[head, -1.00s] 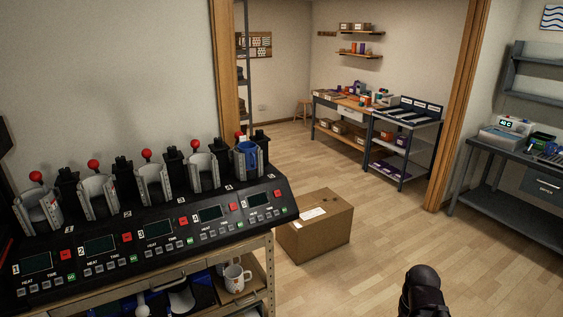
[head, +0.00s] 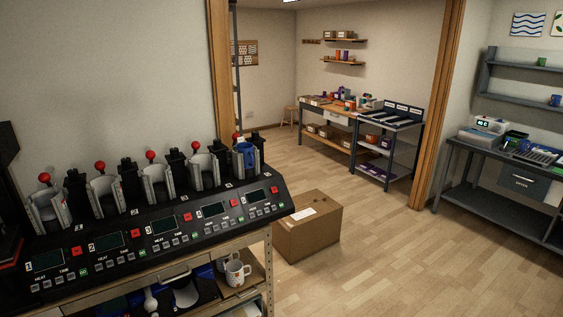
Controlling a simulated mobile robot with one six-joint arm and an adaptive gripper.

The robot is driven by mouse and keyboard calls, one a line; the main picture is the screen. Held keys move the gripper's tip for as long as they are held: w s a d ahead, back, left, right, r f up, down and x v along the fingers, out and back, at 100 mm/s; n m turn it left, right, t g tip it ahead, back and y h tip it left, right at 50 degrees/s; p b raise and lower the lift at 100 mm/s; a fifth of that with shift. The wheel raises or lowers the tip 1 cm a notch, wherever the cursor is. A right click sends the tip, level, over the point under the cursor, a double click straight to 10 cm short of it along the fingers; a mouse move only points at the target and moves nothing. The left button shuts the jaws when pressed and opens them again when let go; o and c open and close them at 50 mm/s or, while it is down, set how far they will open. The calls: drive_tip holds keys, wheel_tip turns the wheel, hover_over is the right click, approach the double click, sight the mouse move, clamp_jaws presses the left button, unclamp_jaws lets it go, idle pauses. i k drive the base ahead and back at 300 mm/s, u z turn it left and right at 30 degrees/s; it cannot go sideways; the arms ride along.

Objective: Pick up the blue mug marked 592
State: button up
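A blue mug (head: 245,157) sits in the rightmost holder of the multi-station mug press (head: 160,228), partly hidden by the holder's grey jaws. A second small blue item, which looks like a mug (head: 555,100), stands on the lower wall shelf at the far right. No number can be read on either, so I cannot tell which one is marked 592. My gripper is not in view.
A white patterned mug (head: 237,272) stands on the shelf below the press. A cardboard box (head: 308,228) is on the floor beside the press stand. Workbenches stand at the back (head: 388,150) and right (head: 500,165). The floor (head: 395,265) between is clear.

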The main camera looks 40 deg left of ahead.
sight(247, 157)
drive_tip(key=z, duration=0.05)
drive_tip(key=k, duration=0.3)
drive_tip(key=z, duration=0.15)
drive_tip(key=i, duration=1.75)
drive_tip(key=u, duration=0.75)
drive_tip(key=i, duration=0.65)
drive_tip(key=u, duration=0.95)
drive_tip(key=i, duration=0.7)
drive_tip(key=u, duration=0.3)
